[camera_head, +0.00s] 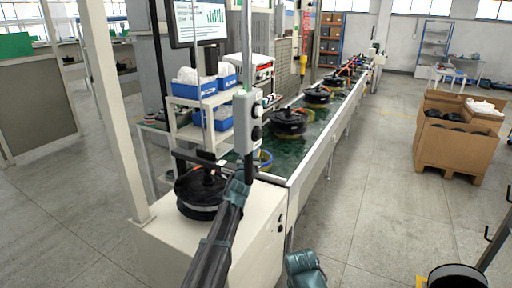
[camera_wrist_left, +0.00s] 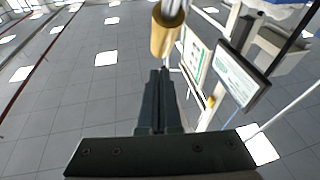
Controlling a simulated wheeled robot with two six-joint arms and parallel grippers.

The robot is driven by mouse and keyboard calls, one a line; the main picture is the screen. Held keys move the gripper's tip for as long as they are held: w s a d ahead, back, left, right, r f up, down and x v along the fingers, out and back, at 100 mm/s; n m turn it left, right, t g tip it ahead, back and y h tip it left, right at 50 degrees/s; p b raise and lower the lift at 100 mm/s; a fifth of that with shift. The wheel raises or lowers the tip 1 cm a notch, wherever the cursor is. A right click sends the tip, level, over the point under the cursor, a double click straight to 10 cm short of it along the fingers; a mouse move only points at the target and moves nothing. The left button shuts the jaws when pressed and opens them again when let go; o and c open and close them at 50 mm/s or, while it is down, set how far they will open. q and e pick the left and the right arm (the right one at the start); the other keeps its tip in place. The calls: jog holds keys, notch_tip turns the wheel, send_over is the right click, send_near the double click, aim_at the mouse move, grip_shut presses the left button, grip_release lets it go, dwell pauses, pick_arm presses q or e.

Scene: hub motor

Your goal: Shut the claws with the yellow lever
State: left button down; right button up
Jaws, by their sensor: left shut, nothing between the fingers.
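In the left wrist view my left gripper (camera_wrist_left: 161,75) is shut and empty, its dark fingers pointing up the picture. A yellow cylindrical handle, which looks like the yellow lever (camera_wrist_left: 164,36), is just beyond the fingertips; I cannot tell whether they touch it. In the head view my left arm reaches up beside a black hub motor (camera_head: 198,196) on a white stand. A dark fixture (camera_head: 207,160) sits above the motor; I cannot make out the claws or the lever there. My right gripper is out of view; only part of that arm shows at the bottom.
A grey control box (camera_head: 246,121) on a pole stands close beside my left arm. A green conveyor (camera_head: 318,118) with several motors runs back behind it. A monitor (camera_head: 199,22) and shelf rack (camera_head: 196,104) stand left.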

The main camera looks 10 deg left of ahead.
pick_arm(q)
jog(key=shift+w+d, duration=0.1)
jog(key=shift+w, duration=0.05)
dwell(0.6)
jog(key=b+v, duration=0.4)
jog(key=v, duration=0.9)
jog(key=shift+s+f, duration=0.15)
jog(key=shift+s, duration=0.2)
